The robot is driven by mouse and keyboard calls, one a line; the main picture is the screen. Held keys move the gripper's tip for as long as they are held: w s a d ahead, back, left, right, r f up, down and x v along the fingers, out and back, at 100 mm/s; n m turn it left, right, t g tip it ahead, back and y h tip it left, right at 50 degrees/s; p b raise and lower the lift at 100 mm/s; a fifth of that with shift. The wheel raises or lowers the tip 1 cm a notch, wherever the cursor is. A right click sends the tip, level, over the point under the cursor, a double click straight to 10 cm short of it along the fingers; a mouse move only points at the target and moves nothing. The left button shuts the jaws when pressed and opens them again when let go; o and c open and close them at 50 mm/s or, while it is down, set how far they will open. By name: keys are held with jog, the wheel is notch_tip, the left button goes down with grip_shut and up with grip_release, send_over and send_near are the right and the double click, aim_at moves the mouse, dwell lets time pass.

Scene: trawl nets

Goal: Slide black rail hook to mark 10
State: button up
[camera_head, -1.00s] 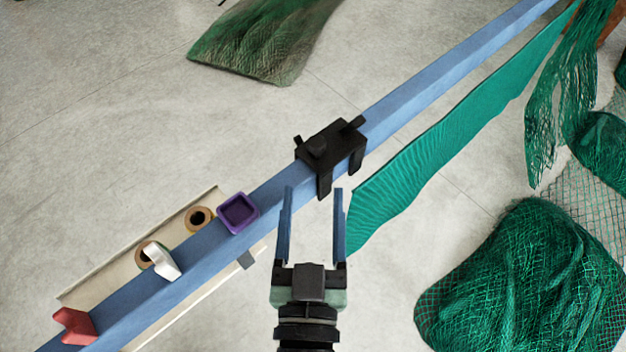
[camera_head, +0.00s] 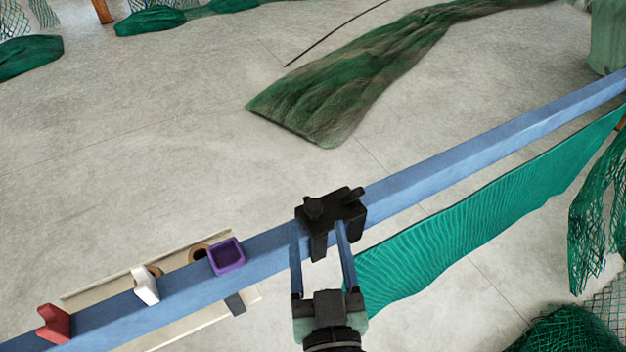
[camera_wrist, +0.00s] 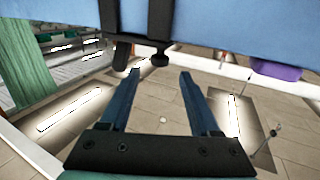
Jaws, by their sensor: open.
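The black rail hook (camera_head: 332,215) straddles the blue rail (camera_head: 450,165) in the middle of the head view, with a knob and a small lever on top and legs hanging over the near side. In the wrist view, part of the black hook (camera_wrist: 160,25) crosses the rail (camera_wrist: 230,25) at the top. My gripper (camera_head: 320,226) is open, its two blue fingers reaching up to the hook's legs. In the wrist view the fingertips of my gripper (camera_wrist: 160,73) end just below the hook, with nothing between them. I cannot tell whether they touch it. No numbered marks are readable.
Left along the rail sit a purple square cup (camera_head: 227,257), a white clip (camera_head: 145,285) and a red piece (camera_head: 54,324). A pale tray (camera_head: 190,335) lies under that stretch. Green netting (camera_head: 460,240) hangs right of the hook. The rail right of the hook is bare.

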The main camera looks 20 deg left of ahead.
aim_at(313, 200)
jog(key=p+x, duration=0.3)
jog(key=x, duration=0.6)
jog(key=shift+w, duration=0.2)
grip_shut()
dwell(1.2)
